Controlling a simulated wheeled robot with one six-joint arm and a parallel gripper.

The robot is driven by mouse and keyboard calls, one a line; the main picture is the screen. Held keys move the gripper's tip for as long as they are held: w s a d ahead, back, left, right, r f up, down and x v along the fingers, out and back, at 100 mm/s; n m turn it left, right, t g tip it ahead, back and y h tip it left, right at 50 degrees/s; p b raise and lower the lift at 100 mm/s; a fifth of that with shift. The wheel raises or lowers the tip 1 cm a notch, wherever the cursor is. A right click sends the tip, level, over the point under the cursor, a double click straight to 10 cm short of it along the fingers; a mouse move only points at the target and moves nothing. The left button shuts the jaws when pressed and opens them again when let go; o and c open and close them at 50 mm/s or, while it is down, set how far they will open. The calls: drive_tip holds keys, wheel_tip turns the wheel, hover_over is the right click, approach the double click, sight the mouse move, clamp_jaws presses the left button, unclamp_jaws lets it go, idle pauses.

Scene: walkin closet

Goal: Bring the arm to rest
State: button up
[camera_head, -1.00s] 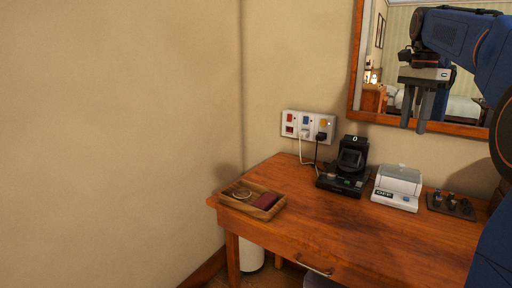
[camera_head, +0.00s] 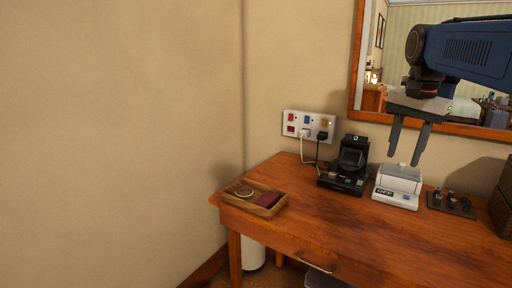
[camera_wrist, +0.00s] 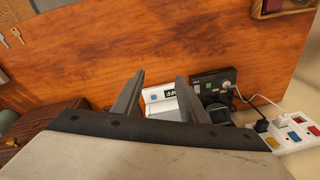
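My gripper (camera_head: 407,145) hangs from the blue arm with its fingers pointing down, above the back of the wooden desk (camera_head: 350,233) and in front of the mirror. Its two grey fingers are apart with nothing between them. In the wrist view, my gripper (camera_wrist: 160,92) also shows its fingers spread, with the white device marked OFF (camera_wrist: 161,96) behind them. In the head view that white device (camera_head: 397,186) stands on the desk just below the fingertips, and a gap to them is hard to judge.
A black device (camera_head: 347,167) stands left of the white one, its cable near the wall power strip (camera_head: 308,125). A wooden tray (camera_head: 282,206) lies at the left desk edge. A dark rack (camera_head: 451,203) and a brown box (camera_head: 503,200) are at right. The desk's front middle is clear.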

drive_tip(key=s+a+f+n+t, duration=0.1)
drive_tip(key=s+a+f+n, duration=0.2)
drive_tip(key=s+f, duration=0.4)
drive_tip(key=s+a+f+n+t, duration=0.1)
drive_tip(key=s+a+f+n, duration=0.2)
drive_tip(key=s+f, duration=0.4)
drive_tip(key=s+a+f+n+t, duration=0.1)
drive_tip(key=s+a+f+n, duration=0.2)
drive_tip(key=s+f, duration=0.4)
wheel_tip(320, 180, down, 4)
drive_tip(key=shift+s+n, duration=0.25)
drive_tip(key=shift+n, duration=0.65)
